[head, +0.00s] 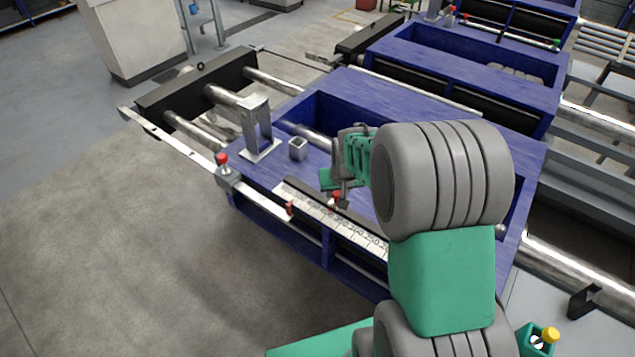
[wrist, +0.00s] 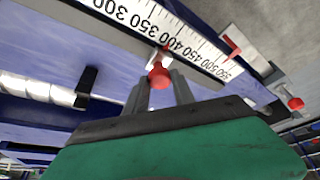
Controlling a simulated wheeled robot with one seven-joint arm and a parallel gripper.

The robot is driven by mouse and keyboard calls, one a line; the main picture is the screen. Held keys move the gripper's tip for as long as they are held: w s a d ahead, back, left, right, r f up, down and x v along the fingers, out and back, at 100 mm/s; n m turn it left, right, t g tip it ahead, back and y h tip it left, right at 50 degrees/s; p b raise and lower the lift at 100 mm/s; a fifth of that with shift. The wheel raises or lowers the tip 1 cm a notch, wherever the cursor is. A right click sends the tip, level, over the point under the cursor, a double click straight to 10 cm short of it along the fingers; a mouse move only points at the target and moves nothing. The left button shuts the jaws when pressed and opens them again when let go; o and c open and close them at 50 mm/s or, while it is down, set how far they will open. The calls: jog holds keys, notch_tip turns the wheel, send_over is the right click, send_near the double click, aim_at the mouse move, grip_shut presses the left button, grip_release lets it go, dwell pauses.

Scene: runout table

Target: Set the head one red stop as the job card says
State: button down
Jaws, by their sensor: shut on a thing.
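The red stop's knob (head: 336,197) is on the nearest blue machine, beside the white scale (head: 318,212) on its front edge. My gripper (head: 340,201) is over it, partly hidden by my wrist in the head view. In the wrist view my gripper (wrist: 159,92) has its two grey fingers shut on the red knob (wrist: 158,75). A small metal block shows behind the knob against the scale (wrist: 190,45), around the 400 region. The exact reading cannot be told. I see no legible job card.
A red tab (head: 290,208) stands at the scale's left end. A clamp with a red knob (head: 222,160) sits further left on the rail. A metal bracket (head: 258,130) and a small square cup (head: 298,149) stand on the blue top. More blue machines lie behind.

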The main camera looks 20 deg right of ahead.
aim_at(349, 214)
jog(key=s+d, duration=0.2)
jog(key=s, duration=0.1)
jog(key=shift+s+d, duration=0.3)
jog(key=c, duration=1.1)
grip_release()
jog(key=b+v, duration=0.1)
jog(key=v, duration=0.6)
jog(key=shift+s+r, duration=0.15)
jog(key=shift+r, duration=0.25)
